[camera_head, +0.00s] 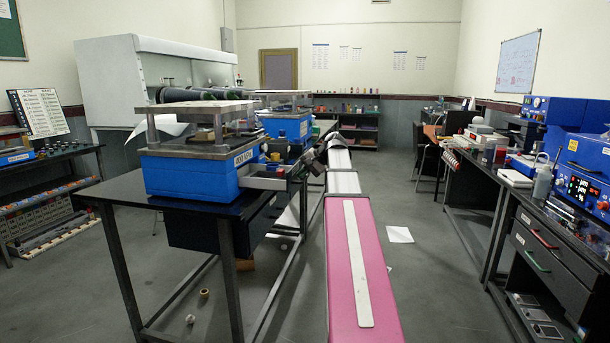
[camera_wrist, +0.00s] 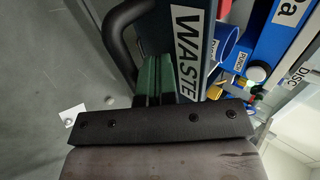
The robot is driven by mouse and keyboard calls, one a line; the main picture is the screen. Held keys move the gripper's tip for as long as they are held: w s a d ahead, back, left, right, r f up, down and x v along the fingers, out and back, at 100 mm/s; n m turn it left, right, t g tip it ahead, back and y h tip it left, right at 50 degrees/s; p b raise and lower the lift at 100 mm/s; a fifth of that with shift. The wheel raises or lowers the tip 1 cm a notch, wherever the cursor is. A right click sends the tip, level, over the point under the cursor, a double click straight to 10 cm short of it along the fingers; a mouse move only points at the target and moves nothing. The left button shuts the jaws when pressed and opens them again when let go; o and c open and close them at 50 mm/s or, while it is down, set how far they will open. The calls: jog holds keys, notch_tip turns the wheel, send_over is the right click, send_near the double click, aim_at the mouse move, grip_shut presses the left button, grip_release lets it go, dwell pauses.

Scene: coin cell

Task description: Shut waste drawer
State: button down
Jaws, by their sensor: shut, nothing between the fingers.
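The waste drawer shows in the wrist view as a dark front (camera_wrist: 165,35) with a white WASTE label (camera_wrist: 188,45) and a thick black bar handle (camera_wrist: 118,38). In the head view a dark box (camera_head: 195,232) hangs under the near table, apparently the same drawer unit; how far the drawer stands out is unclear. My gripper (camera_wrist: 155,80), with green fingers, is shut and empty. Its fingertips are at the drawer front, beside the handle and label; I cannot tell whether they touch. In the head view my gripper (camera_head: 299,168) is small and dark beside the table's right edge.
Above the drawer, a blue press (camera_head: 190,175) stands on the black table (camera_head: 130,197), with a grey tray (camera_head: 262,179) jutting right. Small items lie on the floor below. A paper sheet (camera_head: 398,234) lies in the aisle. A bench with blue instruments (camera_head: 580,155) lines the right.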

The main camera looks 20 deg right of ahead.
jog(key=w+a, duration=0.3)
jog(key=a, duration=0.2)
jog(key=w+a, duration=0.4)
jog(key=a, duration=0.1)
jog(key=w+a, duration=0.3)
jog(key=a, duration=0.2)
jog(key=shift+w+a, duration=0.3)
jog(key=shift+a, duration=0.05)
jog(key=shift+a+r, duration=0.1)
jog(key=shift+r, duration=0.1)
